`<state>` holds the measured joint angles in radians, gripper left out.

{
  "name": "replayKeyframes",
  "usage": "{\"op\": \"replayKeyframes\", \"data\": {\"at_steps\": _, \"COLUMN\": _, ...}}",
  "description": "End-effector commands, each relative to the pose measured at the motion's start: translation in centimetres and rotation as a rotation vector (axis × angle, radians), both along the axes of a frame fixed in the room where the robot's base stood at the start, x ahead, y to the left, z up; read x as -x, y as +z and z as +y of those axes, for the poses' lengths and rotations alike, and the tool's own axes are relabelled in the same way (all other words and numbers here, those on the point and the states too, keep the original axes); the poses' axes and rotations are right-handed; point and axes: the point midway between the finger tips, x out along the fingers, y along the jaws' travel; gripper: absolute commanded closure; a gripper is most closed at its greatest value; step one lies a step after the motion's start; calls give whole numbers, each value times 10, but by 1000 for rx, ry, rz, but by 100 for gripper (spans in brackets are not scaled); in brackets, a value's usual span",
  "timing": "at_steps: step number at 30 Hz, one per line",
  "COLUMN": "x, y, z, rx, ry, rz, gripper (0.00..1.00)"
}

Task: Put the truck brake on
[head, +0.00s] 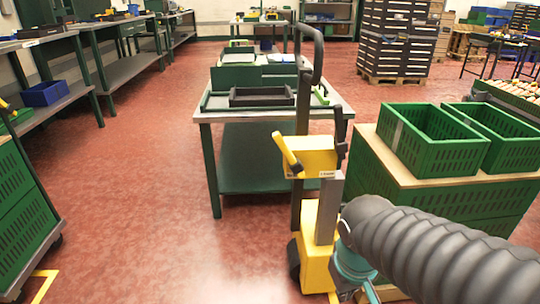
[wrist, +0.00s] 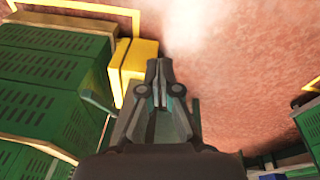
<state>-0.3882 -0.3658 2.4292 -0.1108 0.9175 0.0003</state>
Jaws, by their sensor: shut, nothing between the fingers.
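The yellow and black truck (head: 316,240) stands right of centre in the head view, with a tall black looped handle. A yellow lever (head: 287,152) sticks up and left from its yellow upper box (head: 310,157); it looks like the brake lever. In the wrist view a yellow block (wrist: 134,62), which seems part of the truck, lies just left of my fingertips. My gripper (wrist: 158,68) is shut and empty, pointing over the red floor. It does not appear to touch the truck.
Green crates (head: 425,136) stand on a wooden-topped stack right of the truck. A green table (head: 216,116) with a dark tray (head: 262,97) is behind it. Green crates also fill the left of the wrist view (wrist: 40,90). The floor left of the truck is clear.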

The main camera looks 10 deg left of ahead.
Motion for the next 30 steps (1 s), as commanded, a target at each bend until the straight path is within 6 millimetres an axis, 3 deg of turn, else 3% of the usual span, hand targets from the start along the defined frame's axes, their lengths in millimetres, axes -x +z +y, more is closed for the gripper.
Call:
{"op": "replayKeyframes", "data": {"at_steps": 9, "x": -22, "y": -38, "z": 29, "rx": 269, "ry": 260, "rz": 112, "gripper": 100}}
{"op": "replayKeyframes", "data": {"at_steps": 20, "x": -62, "y": -66, "z": 62, "rx": 661, "ry": 527, "rz": 135, "gripper": 100}}
{"op": "replayKeyframes", "data": {"at_steps": 30, "x": -115, "y": -75, "z": 121, "rx": 1096, "ry": 736, "rz": -9, "gripper": 100}}
